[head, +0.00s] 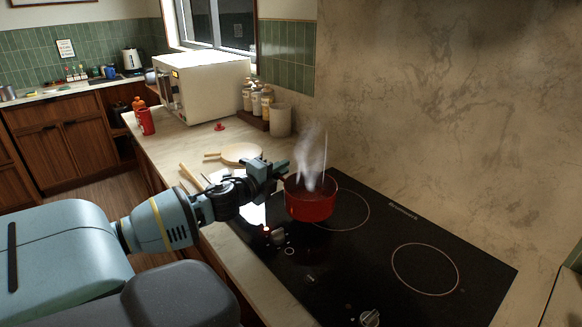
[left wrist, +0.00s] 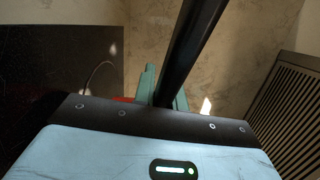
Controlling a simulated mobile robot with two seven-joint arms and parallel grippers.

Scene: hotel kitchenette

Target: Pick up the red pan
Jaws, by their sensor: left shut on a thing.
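The red pan (head: 309,204) is at the left part of the black cooktop, over the edge of a ring, with steam rising from it. I cannot tell whether its base touches the glass. My left gripper (head: 276,171) is at the pan's left rim, on the handle side. In the left wrist view a long black bar, seemingly the pan handle (left wrist: 194,40), runs between the teal fingers of my left gripper (left wrist: 164,90), which is shut on it. Only a sliver of red shows beside the fingers there. My right gripper is out of view.
The cooktop (head: 360,262) has a bare ring (head: 425,270) at right and knobs along the front. A round wooden board (head: 241,153), jars (head: 258,102), a beige canister (head: 280,120), a white microwave (head: 205,85) and a red bottle (head: 146,122) stand on the counter beyond. A marble wall rises behind.

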